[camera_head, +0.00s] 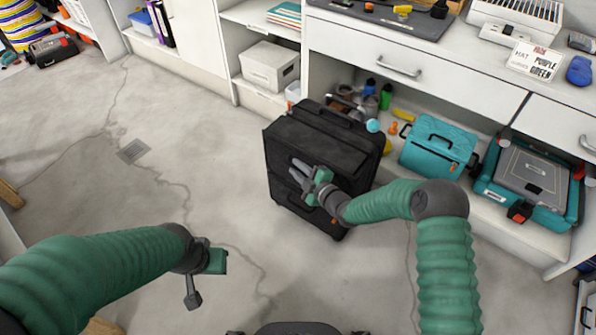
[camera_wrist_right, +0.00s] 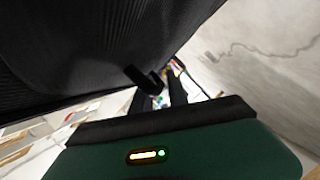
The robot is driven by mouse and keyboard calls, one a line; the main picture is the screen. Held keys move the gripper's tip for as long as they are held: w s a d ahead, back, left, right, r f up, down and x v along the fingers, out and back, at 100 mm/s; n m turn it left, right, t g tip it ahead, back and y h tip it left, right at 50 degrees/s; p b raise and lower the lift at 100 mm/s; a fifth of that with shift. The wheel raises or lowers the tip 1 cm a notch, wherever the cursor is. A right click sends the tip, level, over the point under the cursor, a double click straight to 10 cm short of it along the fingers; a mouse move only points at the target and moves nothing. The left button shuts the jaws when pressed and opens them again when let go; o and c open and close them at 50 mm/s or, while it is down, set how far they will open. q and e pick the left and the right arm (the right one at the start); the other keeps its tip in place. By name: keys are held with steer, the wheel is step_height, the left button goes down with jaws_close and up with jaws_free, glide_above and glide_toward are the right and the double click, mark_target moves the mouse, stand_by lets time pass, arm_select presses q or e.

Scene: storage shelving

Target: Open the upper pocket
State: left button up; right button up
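A black suitcase (camera_head: 318,150) stands upright on the floor, with pockets on its front. Its dark ribbed fabric (camera_wrist_right: 80,45) fills the upper left of the right wrist view. My right gripper (camera_head: 298,170) is at the suitcase's front, near the upper pocket's left part. Its two fingers look slightly apart, with nothing clearly between them. In the wrist view the dark fingers (camera_wrist_right: 162,86) lie close beside the fabric; contact is unclear. No zipper pull can be made out clearly. My left gripper (camera_head: 198,282) hangs over bare floor, apart from the suitcase; its opening is unclear.
A white cabinet with drawers (camera_head: 400,60) stands behind the suitcase. A teal toolbox (camera_head: 438,148) and a teal case (camera_head: 530,180) are on its low shelf at right. A white box (camera_head: 270,66) sits on a shelf at back.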

steer(key=shift+c, duration=0.3)
jaws_close()
steer(key=shift+f, duration=0.1)
stand_by(1.0)
